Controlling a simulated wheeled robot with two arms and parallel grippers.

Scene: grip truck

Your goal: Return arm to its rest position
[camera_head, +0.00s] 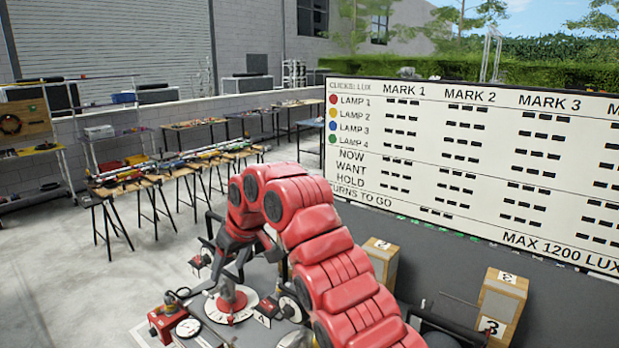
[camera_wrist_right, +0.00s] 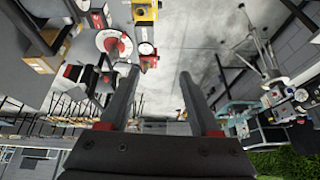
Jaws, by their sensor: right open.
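My right arm (camera_head: 335,265), red and segmented, rises from the bottom of the head view, bends at the top and drops toward a dark wrist. My right gripper (camera_head: 222,252) hangs above the front bench area, partly hidden by the arm. In the right wrist view the right gripper (camera_wrist_right: 158,80) has its two dark fingers wide apart, with nothing between them. My left gripper is not in view.
Below the right gripper are a round white dial with a red centre (camera_head: 230,304) and a red box (camera_head: 167,322). Wooden boxes (camera_head: 502,300) stand right of the arm, before a large lamp board (camera_head: 460,150). Tables (camera_head: 150,182) line the back left; paved floor is clear at left.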

